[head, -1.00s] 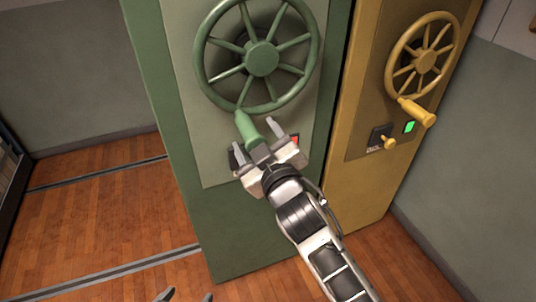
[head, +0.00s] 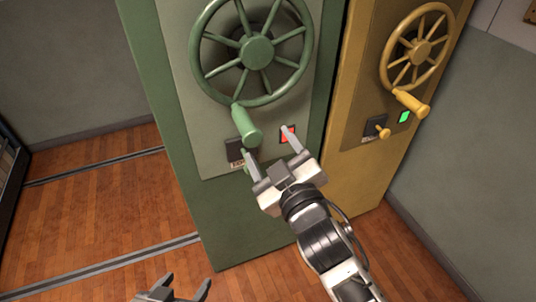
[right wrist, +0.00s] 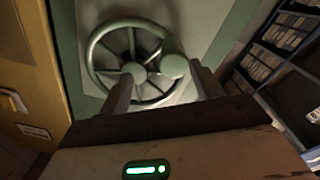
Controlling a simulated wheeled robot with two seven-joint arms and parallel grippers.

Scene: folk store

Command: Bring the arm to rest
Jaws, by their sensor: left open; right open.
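My right gripper (head: 270,155) is open and empty in front of the green cabinet (head: 235,225), below the green handwheel (head: 257,52). The wheel's green crank handle (head: 246,124) points outward just above and left of the fingertips, apart from them. In the right wrist view, the green handwheel (right wrist: 132,68) and the round end of its handle (right wrist: 174,67) show beyond the two spread fingers (right wrist: 165,90). My left gripper (head: 188,287) is open and empty at the bottom edge of the head view, over the floor.
A yellow cabinet (head: 365,175) with its own wheel (head: 418,47) and handle (head: 411,103) stands to the right. A lit red button (head: 287,134) and a dark switch plate (head: 236,149) sit near my right fingertips. Bare wooden floor (head: 95,215) lies to the left.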

